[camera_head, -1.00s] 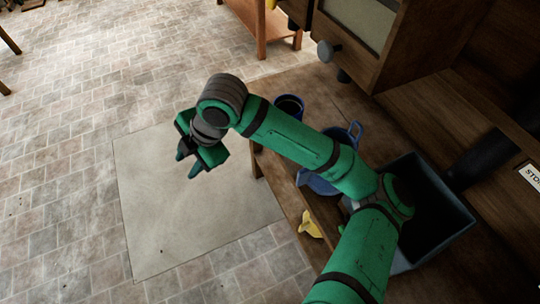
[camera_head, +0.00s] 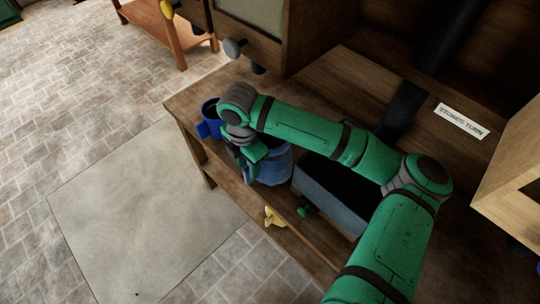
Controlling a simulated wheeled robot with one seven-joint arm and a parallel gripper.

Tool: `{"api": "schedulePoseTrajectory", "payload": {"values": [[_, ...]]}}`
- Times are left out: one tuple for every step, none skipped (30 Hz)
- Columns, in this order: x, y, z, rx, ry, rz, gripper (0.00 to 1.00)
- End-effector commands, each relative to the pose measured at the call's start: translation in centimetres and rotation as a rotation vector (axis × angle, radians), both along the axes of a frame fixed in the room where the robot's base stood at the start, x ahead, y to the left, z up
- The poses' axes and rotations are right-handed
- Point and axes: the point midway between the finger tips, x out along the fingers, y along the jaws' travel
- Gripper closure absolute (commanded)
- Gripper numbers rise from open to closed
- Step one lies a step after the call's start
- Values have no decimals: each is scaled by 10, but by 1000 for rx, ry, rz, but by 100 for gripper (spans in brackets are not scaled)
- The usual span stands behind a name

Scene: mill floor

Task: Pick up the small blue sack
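A blue object (camera_head: 273,168), apparently the small blue sack, stands on the wooden bench (camera_head: 186,104). My arm crosses in front of its upper part. My gripper (camera_head: 246,170) points down at the left side of this blue object, very close to it. I cannot tell whether they touch. The fingers are small and partly hidden, so their opening is unclear.
A blue mug-like container (camera_head: 207,128) stands just left of my gripper on the bench. A grey-blue bin (camera_head: 325,196) is to the right. A yellow item (camera_head: 273,217) and a small green item (camera_head: 305,207) are near the front edge. Open floor lies left.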

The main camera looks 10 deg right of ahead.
Motion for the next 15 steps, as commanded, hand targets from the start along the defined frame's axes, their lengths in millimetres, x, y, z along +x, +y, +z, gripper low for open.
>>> {"api": "schedulePoseTrajectory", "payload": {"values": [[0, 0, -2, 0, 0, 0, 66], [0, 0, -4, 0, 0, 0, 66], [0, 0, -6, 0, 0, 0, 66], [-1, 0, -9, 0, 0, 0, 66], [-1, -1, -13, -1, 1, -1, 66], [-1, -1, -18, 0, 0, -1, 66], [-2, -1, -23, -1, 1, -1, 66], [-2, -1, -28, 0, 2, -1, 66], [-2, -2, -33, 1, 1, -1, 66], [-2, -2, -38, 0, 1, -1, 66], [-2, -2, -41, 0, 1, -1, 66], [-2, -2, -45, 1, 1, -1, 66], [-2, -2, -48, 2, 0, -1, 66], [-2, -2, -50, 1, 0, -1, 66], [-2, -2, -52, 1, 1, -1, 66]]}}
